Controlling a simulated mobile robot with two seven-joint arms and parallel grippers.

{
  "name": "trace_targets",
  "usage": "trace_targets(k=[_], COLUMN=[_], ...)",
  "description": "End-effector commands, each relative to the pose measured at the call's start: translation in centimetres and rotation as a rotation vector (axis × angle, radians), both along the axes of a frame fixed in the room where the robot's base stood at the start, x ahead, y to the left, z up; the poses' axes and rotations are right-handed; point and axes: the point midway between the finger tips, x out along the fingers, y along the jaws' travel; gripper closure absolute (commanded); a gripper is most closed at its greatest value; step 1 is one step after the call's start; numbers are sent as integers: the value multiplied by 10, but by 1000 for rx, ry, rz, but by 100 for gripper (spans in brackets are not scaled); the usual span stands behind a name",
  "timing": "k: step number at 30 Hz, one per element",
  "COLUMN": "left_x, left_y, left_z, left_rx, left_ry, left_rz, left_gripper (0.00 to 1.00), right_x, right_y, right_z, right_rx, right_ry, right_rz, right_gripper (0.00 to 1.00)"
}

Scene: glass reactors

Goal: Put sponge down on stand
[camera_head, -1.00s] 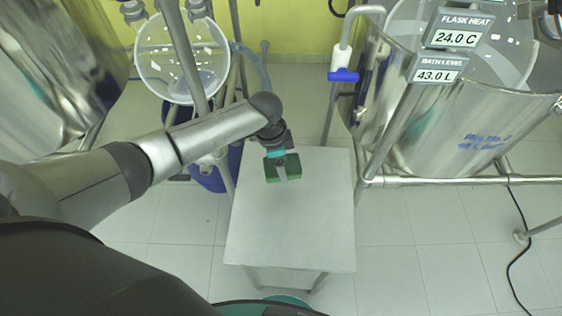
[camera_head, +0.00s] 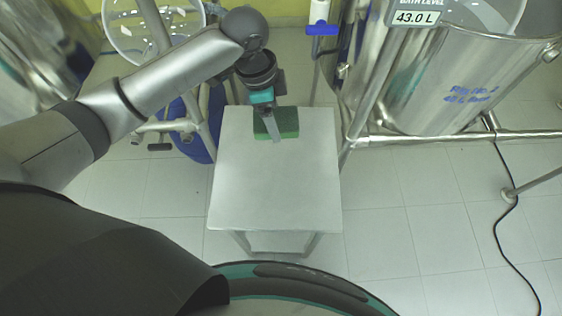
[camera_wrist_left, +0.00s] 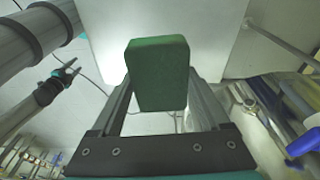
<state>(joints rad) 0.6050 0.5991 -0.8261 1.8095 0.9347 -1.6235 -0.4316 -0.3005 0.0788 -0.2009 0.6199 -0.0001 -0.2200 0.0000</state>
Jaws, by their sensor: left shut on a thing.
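The green sponge (camera_head: 287,121) is held in my left gripper (camera_head: 272,132), over the far part of the pale, square-topped stand (camera_head: 275,185). In the left wrist view the sponge (camera_wrist_left: 158,70) sits between the two dark fingers of the left gripper (camera_wrist_left: 160,92). The stand's light top (camera_wrist_left: 215,35) shows behind it. I cannot tell whether the sponge touches the top. My right gripper (camera_wrist_left: 66,74) shows small at the left of the wrist view, its fingers apart and empty.
The rest of the stand top is bare. A steel bath vessel (camera_head: 430,85) on a pipe frame stands at the right. A clear round vessel (camera_head: 150,28) and a blue container (camera_head: 190,130) are at the back left. A black cable (camera_head: 508,215) lies on the floor.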

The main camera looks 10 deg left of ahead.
Motion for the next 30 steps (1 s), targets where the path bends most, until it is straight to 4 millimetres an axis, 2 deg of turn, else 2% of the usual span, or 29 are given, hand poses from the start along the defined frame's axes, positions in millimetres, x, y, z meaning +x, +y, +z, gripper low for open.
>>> trace_targets(k=[6,9,11,14,24,30], left_x=[-19,-23,-25,-26,-26,-25], left_y=[1,1,2,2,2,1], left_z=[24,26,21,2,-91,-123], left_rx=[20,26,28,28,28,28], left_ry=[-9,-9,-7,-4,-5,-7], left_rz=[-73,-87,-89,-89,-89,-90], left_gripper=[73,73,73,73,73,73], right_x=[0,0,0,0,0,0], right_y=[-3,-4,-4,-3,-3,-2], right_z=[-9,-11,-12,-16,-35,-42], right_rx=[-4,-4,-4,-4,-4,-3], right_ry=[0,0,0,0,0,-1], right_rz=[1,2,1,1,1,0], right_gripper=[50,50,50,50,50,50])
